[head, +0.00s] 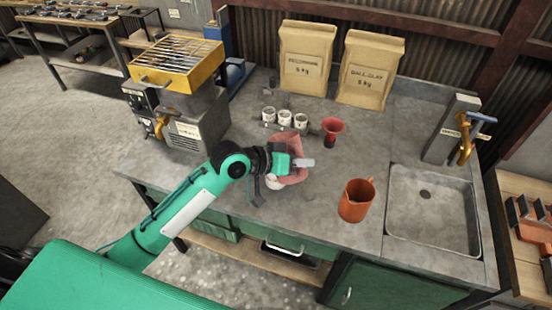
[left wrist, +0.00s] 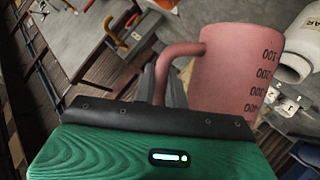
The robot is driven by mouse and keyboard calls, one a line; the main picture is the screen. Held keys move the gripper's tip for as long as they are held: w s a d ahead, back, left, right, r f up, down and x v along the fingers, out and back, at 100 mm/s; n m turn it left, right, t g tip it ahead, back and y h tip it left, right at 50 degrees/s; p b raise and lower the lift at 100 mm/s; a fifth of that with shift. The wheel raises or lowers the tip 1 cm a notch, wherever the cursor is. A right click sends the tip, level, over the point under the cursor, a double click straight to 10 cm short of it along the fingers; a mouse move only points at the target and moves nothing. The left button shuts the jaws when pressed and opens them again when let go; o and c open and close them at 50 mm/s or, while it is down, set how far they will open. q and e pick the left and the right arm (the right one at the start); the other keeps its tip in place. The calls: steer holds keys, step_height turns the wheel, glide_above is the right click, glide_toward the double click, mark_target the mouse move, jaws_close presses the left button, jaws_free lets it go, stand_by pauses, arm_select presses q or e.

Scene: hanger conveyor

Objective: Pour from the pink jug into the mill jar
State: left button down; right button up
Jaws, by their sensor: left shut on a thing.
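The pink jug (head: 291,178) is held above the bench, partly hidden behind my left gripper (head: 298,163). In the left wrist view, the pink jug (left wrist: 232,72) shows its handle and dark scale marks. My left gripper (left wrist: 163,82) is shut on that handle. The jug appears tilted relative to the bench; its inside is hidden. A white jar (head: 273,182), which looks like the mill jar, stands just below and left of the jug, mostly covered. It also shows in the left wrist view (left wrist: 297,60), with part of a label. My right gripper is not in view.
An orange jug (head: 356,200) stands to the right, before the sink (head: 430,210). Several white cups (head: 285,118) and a red funnel (head: 332,130) stand behind. Two paper bags (head: 307,58) are at the back. A yellow-topped machine (head: 180,75) stands left.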

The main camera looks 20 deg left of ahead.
arm_select(q)
steer(key=shift+w+a+r+p, duration=0.1)
steer(key=shift+w+r+p, duration=0.05)
steer(key=shift+r+p, duration=0.3)
steer(key=shift+n+h, duration=0.3)
steer(key=shift+w+a+r+n+g+p, duration=0.2)
steer(key=shift+n+g+p, duration=0.1)
steer(key=shift+g+p, duration=0.15)
steer(key=shift+h, duration=0.3)
steer(key=shift+w+a+r+n+p, duration=0.2)
steer(key=shift+n+p, duration=0.1)
steer(key=shift+n, duration=0.2)
